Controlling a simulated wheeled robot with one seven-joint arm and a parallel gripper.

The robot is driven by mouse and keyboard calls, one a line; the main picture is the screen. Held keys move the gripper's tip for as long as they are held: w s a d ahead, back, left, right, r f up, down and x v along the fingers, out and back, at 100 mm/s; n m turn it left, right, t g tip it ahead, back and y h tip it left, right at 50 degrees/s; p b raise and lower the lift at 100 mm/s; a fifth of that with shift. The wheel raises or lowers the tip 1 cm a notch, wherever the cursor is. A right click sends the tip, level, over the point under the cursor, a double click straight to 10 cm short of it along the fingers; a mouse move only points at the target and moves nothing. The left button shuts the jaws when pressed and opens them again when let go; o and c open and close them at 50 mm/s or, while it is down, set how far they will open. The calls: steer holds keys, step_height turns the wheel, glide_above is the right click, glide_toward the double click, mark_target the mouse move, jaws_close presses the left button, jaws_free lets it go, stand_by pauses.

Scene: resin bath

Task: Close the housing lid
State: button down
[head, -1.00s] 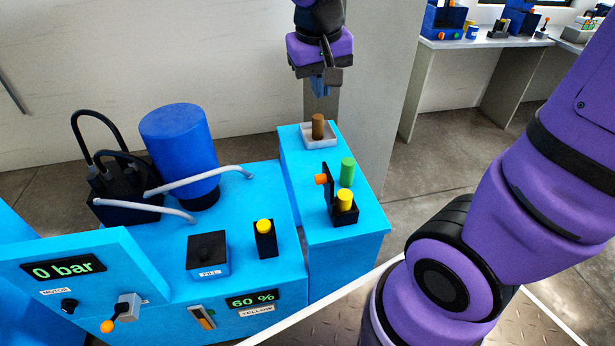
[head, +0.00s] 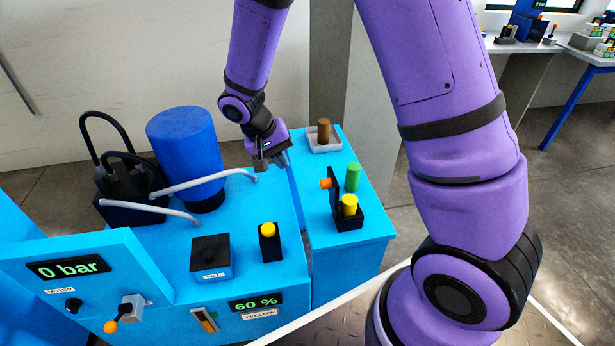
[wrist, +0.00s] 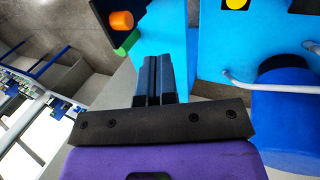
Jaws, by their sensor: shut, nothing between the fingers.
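The black housing (head: 348,222) stands on the light-blue block at the right, with a yellow cylinder (head: 349,204) in it. Its black lid (head: 334,196) stands upright at the housing's left side, open, with an orange knob (head: 326,184) pointing left. The knob (wrist: 121,20) also shows at the top of the wrist view. My gripper (head: 279,164) is shut and empty, above the seam between the two blue blocks, left of and behind the lid and apart from it. Its closed fingers show in the wrist view (wrist: 159,62).
A green cylinder (head: 352,177) stands behind the housing. A brown cylinder (head: 323,131) stands in a grey tray (head: 336,146) at the back. Left are a grey pipe (head: 206,181), a blue tank (head: 185,147), a yellow button (head: 268,229) and a black FILL box (head: 210,252).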

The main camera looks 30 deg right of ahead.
steer(key=s+d+f, duration=0.2)
steer(key=d+f, duration=0.5)
steer(key=f, duration=0.2)
steer(key=shift+d, duration=0.25)
